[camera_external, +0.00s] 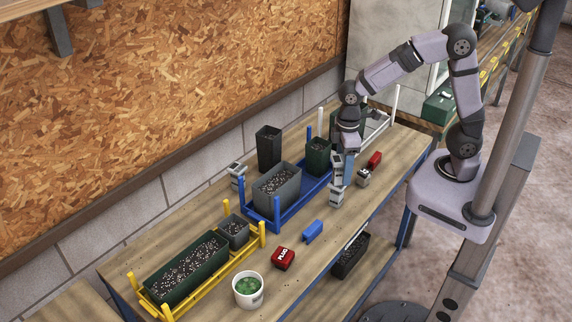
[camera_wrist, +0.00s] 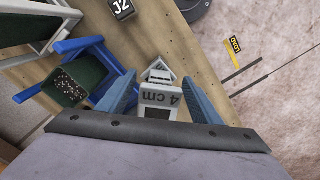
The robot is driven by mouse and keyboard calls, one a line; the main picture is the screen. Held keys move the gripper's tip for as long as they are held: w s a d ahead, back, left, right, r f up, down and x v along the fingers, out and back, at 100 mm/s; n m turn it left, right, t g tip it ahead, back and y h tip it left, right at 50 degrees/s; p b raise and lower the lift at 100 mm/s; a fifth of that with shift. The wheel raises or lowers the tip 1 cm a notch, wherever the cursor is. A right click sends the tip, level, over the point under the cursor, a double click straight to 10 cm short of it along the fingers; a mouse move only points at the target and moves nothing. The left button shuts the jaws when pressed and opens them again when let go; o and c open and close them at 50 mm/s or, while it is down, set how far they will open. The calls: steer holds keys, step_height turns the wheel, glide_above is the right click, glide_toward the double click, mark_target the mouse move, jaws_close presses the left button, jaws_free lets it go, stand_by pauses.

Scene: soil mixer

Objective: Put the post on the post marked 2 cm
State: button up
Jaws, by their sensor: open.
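A grey-white post labelled 4 cm (camera_wrist: 160,98) stands between the two blue fingers of my gripper (camera_wrist: 160,105) in the wrist view; the fingers are apart. Another grey-white piece with a pointed end (camera_wrist: 159,70) shows just beyond it. In the external view, my gripper (camera_external: 344,168) is low over the table at a grey-white post (camera_external: 337,198). Whether the fingers touch the post cannot be told.
A blue rack (camera_external: 283,213) with dark soil pots stands left of my gripper. A yellow rack (camera_external: 176,308) with planters is at the front left. Red blocks (camera_external: 284,257), a blue block (camera_external: 313,230) and a white bucket (camera_external: 248,289) stand on the wooden table. The table's right edge is close.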

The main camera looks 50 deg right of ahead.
step_height(320, 180, up, 11)
steer(key=shift+f+b, duration=0.15)
steer(key=shift+b, duration=0.45)
